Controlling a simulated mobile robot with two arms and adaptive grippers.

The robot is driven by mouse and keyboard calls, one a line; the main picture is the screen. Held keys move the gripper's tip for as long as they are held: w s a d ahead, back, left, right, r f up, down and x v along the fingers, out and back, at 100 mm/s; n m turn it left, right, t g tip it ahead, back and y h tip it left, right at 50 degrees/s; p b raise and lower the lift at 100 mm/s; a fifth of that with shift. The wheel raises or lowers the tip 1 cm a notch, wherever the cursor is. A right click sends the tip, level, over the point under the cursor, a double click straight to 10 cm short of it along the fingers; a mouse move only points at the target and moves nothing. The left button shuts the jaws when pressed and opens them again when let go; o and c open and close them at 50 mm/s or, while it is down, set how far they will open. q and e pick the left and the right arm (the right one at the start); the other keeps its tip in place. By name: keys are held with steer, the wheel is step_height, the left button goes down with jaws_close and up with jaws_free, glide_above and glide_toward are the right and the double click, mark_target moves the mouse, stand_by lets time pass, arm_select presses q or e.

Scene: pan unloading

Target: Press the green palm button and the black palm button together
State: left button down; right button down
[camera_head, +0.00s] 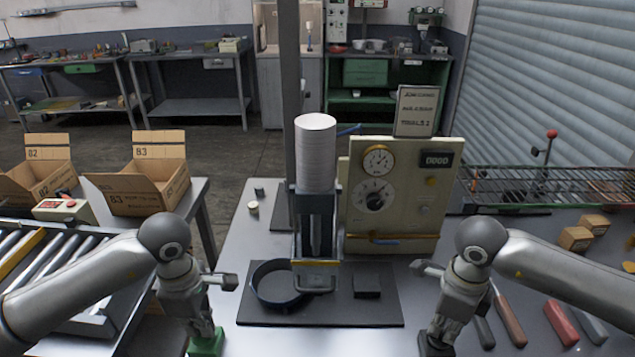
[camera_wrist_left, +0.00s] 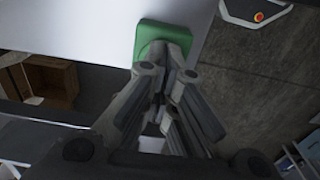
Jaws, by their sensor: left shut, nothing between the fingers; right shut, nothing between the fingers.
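The green palm button's housing (camera_head: 207,343) is at the bottom edge of the head view, left of the pan mat. It also shows as a green block (camera_wrist_left: 160,32) in the left wrist view. My left gripper (camera_head: 203,326) is shut, empty and points down at it, its fingertips over the green block; I cannot tell whether they touch. A dark block, seemingly the black palm button (camera_head: 432,349), is at the bottom edge on the right. My right gripper (camera_head: 438,332) is shut and empty just above it and hides part of it; contact cannot be told.
Between the arms a dark mat (camera_head: 340,312) carries a black pan (camera_head: 276,284) beneath a press with a white cylinder (camera_head: 316,152). A gauge panel (camera_head: 400,215) stands behind. Tools with coloured handles (camera_head: 508,318) lie at right. Cardboard boxes (camera_head: 148,195) and a roller conveyor are at left.

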arm_select(q)
steer(key=shift+f, duration=0.3)
arm_select(e)
steer(key=shift+f, duration=0.3)
arm_select(q)
steer(key=shift+f, duration=0.25)
arm_select(e)
steer(key=shift+f, duration=0.25)
arm_select(q)
steer(key=shift+r, duration=0.15)
arm_select(e)
steer(key=shift+r, duration=0.15)
arm_select(q)
steer(key=shift+r, duration=0.2)
arm_select(e)
steer(key=shift+r, duration=0.2)
arm_select(q)
steer(key=shift+r, duration=0.25)
arm_select(e)
steer(key=shift+r, duration=0.25)
stand_by(1.5)
